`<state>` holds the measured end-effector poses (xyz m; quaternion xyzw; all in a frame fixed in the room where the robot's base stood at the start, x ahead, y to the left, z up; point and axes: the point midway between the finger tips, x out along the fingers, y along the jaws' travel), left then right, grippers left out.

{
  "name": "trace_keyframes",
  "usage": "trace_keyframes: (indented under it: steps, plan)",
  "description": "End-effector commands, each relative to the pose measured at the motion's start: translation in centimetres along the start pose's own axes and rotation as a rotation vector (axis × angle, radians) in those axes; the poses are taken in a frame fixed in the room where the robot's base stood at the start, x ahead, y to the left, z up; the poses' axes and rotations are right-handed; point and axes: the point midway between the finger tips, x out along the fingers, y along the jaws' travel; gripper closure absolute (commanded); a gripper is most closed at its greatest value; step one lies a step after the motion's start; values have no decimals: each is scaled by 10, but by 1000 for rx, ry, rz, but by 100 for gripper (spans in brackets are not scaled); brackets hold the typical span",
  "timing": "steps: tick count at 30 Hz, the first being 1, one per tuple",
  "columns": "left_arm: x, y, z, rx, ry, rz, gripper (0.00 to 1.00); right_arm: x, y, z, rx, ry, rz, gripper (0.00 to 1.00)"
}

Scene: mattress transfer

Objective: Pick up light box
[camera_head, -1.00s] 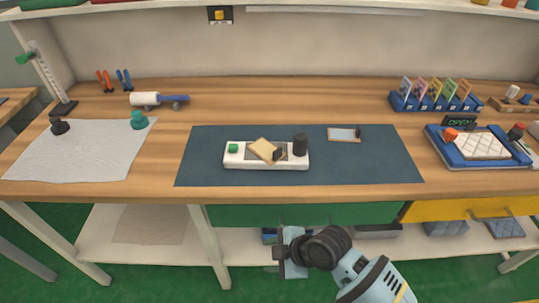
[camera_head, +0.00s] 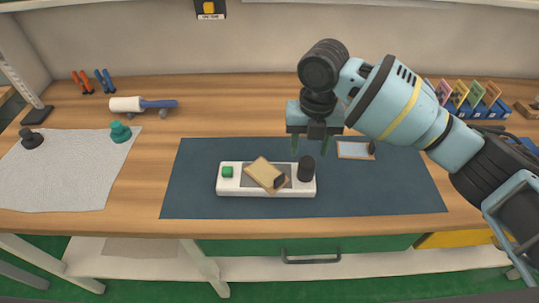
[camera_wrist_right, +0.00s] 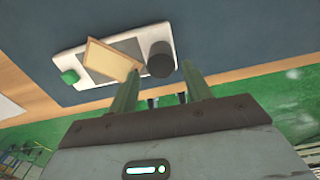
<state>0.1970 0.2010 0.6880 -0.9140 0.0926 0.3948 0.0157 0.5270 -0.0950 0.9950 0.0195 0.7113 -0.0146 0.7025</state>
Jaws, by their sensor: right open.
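The light box is a flat white box (camera_head: 268,194) on the dark mat, with a green button (camera_head: 228,172) at its left and a black cylinder (camera_head: 306,168) at its right. A tan panel (camera_head: 264,172) with a small dark piece lies tilted across a grey area on top. My right gripper (camera_head: 309,150) is open and empty, pointing down above the far right part of the box, apart from it. In the right wrist view the box (camera_wrist_right: 143,33) lies beyond the open fingers (camera_wrist_right: 160,70), the black cylinder nearest them. My left gripper is out of view.
The dark mat (camera_head: 200,165) is mostly clear around the box. A small framed board (camera_head: 353,155) lies right of it. A grey cloth (camera_head: 70,180) with two knobs lies left, a roller (camera_head: 140,104) behind. Colored cards (camera_head: 470,95) stand in a rack at right, partly behind my arm.

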Motion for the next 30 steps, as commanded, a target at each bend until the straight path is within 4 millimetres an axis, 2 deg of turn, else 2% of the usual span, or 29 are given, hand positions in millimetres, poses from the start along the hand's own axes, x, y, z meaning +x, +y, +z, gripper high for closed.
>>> trace_keyframes:
  steps: [3, 10, 16, 23, 30]
  plan:
    - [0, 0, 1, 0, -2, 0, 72, -3, -2, 0, -12, 1, -9, 51]
    - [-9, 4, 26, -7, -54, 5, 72, 2, -2, 0, -11, 2, -9, 51]
    - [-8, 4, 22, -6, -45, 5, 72, 21, -2, 0, -11, 1, -9, 51]
    - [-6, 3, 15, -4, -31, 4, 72, 29, -1, 0, -10, 0, -8, 51]
    - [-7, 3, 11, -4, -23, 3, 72, 62, 0, 1, -9, 0, -8, 51]
